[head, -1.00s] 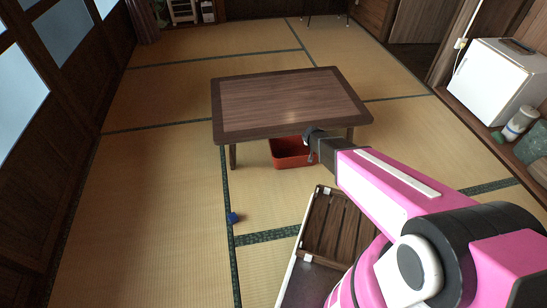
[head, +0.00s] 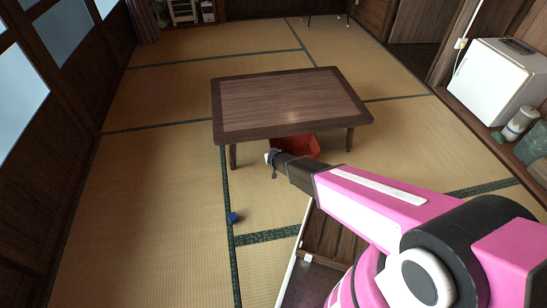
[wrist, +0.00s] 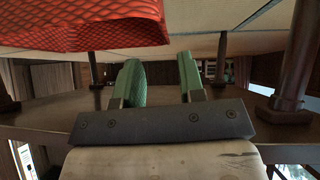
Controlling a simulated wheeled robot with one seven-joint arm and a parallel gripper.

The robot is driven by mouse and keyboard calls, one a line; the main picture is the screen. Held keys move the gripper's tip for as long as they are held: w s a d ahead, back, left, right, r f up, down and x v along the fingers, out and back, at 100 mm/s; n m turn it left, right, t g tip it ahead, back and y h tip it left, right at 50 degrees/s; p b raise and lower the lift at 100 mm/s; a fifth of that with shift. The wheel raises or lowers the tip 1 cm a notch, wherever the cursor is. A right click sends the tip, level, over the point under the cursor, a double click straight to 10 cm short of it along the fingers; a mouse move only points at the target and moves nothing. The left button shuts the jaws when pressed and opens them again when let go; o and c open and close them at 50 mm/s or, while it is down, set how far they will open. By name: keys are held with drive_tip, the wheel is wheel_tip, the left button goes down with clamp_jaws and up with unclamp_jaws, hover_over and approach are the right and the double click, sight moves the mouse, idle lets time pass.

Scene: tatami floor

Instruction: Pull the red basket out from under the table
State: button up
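The red basket (head: 305,145) sits on the floor under the front edge of the low wooden table (head: 232,127). My arm hides its lower front in the head view. My gripper (head: 271,157) is near the basket's left front side in that view. In the wrist view, which looks upside down, the basket's mesh wall (wrist: 80,22) fills the upper left. My gripper's two green-padded fingers (wrist: 161,72) are apart there with nothing between them. The basket lies off to one side of the fingers.
Table legs show at left (head: 232,156) and right (head: 349,139). A small blue object (head: 232,217) lies on the tatami. A dark wooden slatted piece (head: 335,240) is partly hidden by my arm. The floor left of the table is clear.

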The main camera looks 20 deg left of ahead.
drive_tip(key=x, duration=1)
drive_tip(key=shift+w+a+f, duration=0.1)
drive_tip(key=shift+w+f, duration=0.15)
drive_tip(key=shift+w, duration=0.05)
clamp_jaws()
